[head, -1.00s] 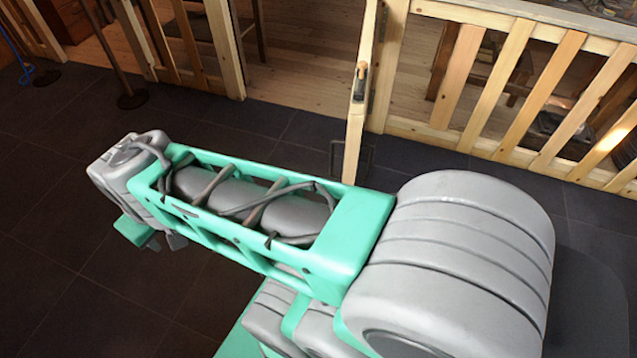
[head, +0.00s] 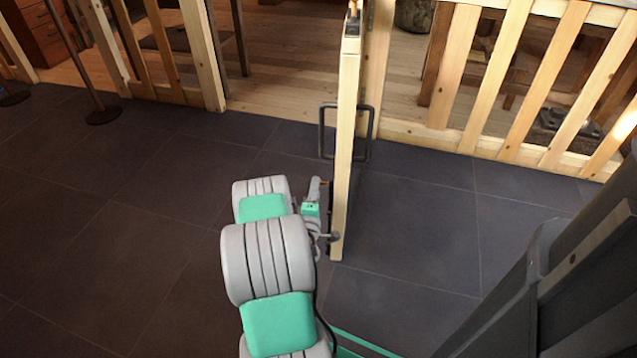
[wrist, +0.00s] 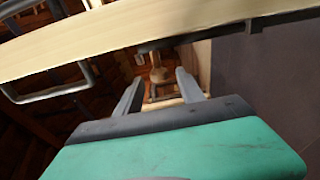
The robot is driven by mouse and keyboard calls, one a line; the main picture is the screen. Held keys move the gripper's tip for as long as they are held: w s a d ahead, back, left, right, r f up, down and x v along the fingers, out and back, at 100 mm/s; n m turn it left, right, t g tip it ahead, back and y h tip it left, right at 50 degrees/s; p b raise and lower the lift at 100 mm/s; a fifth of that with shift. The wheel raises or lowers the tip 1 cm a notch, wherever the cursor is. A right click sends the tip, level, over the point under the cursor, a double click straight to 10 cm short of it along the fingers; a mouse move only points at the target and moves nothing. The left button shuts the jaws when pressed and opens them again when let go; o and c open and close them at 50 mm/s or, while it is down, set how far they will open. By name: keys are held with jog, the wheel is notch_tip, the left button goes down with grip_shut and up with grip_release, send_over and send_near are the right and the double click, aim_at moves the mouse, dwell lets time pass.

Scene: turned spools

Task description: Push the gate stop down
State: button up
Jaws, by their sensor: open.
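The wooden gate (head: 347,150) stands swung open, seen nearly edge-on in the head view, with black loop handles (head: 366,150) on its faces. It crosses the top of the wrist view (wrist: 110,42). A pale wooden knob on a stem (wrist: 158,72), apparently the gate stop's, shows just beyond and between my fingers in the wrist view. Dark metal fittings (head: 331,205) sit low on the gate's left face in the head view, partly hidden by my gripper. My gripper (head: 318,187) is beside that face, open and empty; its two fingers (wrist: 158,90) point toward the knob. Contact cannot be told.
A slatted wooden fence (head: 500,75) runs right of the gate, and more fence (head: 205,60) stands at left. A post with a round base (head: 103,115) stands on the dark tiled floor (head: 110,220). The floor left of my arm is clear.

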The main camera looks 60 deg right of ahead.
jog(key=x, duration=0.6)
jog(key=shift+d+p, duration=0.3)
jog(key=shift+p, duration=0.05)
jog(key=shift+w, duration=0.15)
grip_shut()
dwell(0.9)
